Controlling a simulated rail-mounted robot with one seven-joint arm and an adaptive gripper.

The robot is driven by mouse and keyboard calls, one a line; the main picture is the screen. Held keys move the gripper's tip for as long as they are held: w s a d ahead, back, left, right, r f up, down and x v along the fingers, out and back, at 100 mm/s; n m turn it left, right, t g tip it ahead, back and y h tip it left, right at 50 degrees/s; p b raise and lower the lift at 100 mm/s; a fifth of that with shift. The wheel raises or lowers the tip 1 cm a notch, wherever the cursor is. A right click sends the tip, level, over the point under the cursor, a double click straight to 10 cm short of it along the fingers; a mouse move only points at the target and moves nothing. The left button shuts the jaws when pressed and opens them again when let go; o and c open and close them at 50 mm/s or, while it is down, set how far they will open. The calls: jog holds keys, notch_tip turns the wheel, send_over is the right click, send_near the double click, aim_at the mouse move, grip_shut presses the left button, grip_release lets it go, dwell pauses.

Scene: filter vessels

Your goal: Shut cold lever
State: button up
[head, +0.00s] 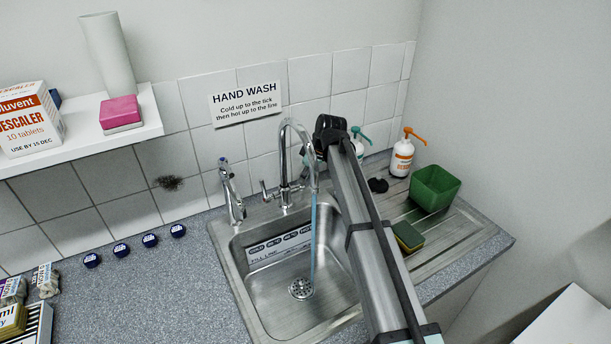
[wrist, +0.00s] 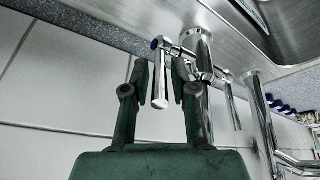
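The cold lever (wrist: 160,86) is a chrome bar with a blue end cap, on the side of the main tap (head: 285,160). In the wrist view it lies between the two fingers of my gripper (wrist: 157,78), with a visible gap on each side. The gripper is open. In the head view my gripper (head: 322,140) is at the right of the tap, and its own arm and body hide the cold lever. The tap's other lever (head: 265,190) shows at its left, and also in the wrist view (wrist: 231,100). A bluish water stream (head: 313,240) runs from the spout into the sink.
A smaller tap (head: 231,190) stands left of the main one. The steel sink (head: 240,270) is below. Right of my arm are a green tub (head: 435,188), a sponge (head: 408,236) and an orange-topped bottle (head: 402,157). The tiled wall with a hand-wash sign (head: 246,102) is close behind.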

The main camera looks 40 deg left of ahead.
grip_shut()
jog(key=shift+w+a+r+h+p, duration=0.2)
jog(key=shift+w+a+h+p, duration=0.1)
jog(key=shift+a+h, duration=0.15)
jog(key=shift+a+g+h, duration=0.15)
jog(key=shift+g+h, duration=0.25)
jog(key=shift+h, duration=0.15)
jog(key=shift+f, duration=0.1)
jog(key=o, duration=0.5)
grip_release()
jog(key=shift+o, duration=0.2)
jog(key=v, duration=1.2)
